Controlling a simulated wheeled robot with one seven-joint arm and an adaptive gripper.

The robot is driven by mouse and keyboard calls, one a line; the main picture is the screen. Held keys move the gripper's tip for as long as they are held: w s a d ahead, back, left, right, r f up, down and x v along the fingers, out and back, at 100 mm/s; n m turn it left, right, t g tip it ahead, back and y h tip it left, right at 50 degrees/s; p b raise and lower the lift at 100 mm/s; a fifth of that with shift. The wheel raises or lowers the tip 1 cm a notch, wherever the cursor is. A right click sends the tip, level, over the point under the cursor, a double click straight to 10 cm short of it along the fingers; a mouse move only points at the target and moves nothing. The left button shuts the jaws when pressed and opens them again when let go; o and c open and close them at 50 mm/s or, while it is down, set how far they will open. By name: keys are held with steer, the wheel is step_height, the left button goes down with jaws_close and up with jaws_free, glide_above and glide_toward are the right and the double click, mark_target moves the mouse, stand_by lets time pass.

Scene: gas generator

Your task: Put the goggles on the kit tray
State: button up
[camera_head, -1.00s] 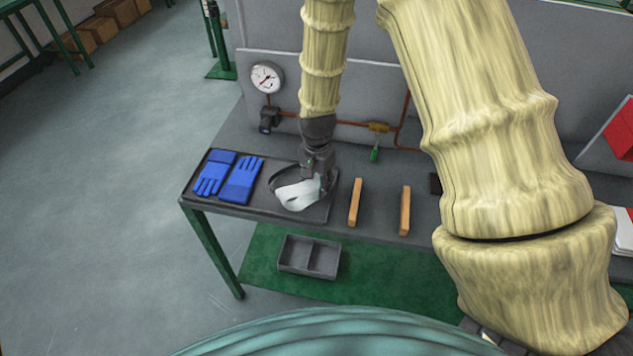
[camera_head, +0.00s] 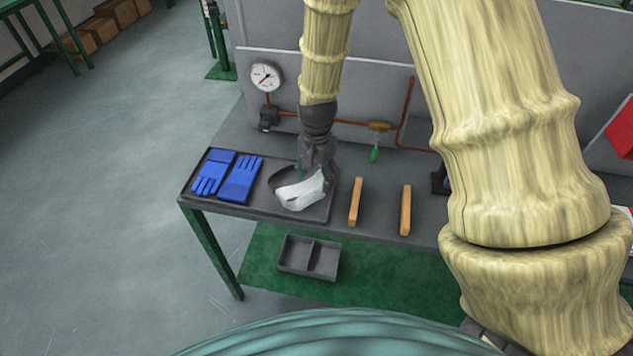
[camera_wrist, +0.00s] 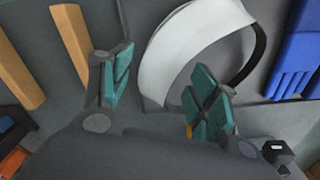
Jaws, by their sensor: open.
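The goggles (camera_head: 302,193), with a clear white lens and a dark strap, rest on the right part of the dark kit tray (camera_head: 262,212). My gripper (camera_head: 316,178) is just behind and above the goggles, at their right end. In the wrist view the gripper (camera_wrist: 160,95) is open, with its two teal-padded fingers apart. The white lens of the goggles (camera_wrist: 185,45) shows between and beyond the fingers, partly hidden by the right finger. I cannot tell whether a finger touches them.
Blue gloves (camera_head: 228,175) lie on the tray's left part. A gauge (camera_head: 266,77), copper piping and a green-handled valve (camera_head: 375,154) are behind. A grey divided bin (camera_head: 309,257) sits below the table's front edge.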

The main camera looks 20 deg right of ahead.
step_height(320, 180, up, 9)
steer(key=b, duration=0.2)
steer(key=shift+b, duration=0.3)
stand_by(0.6)
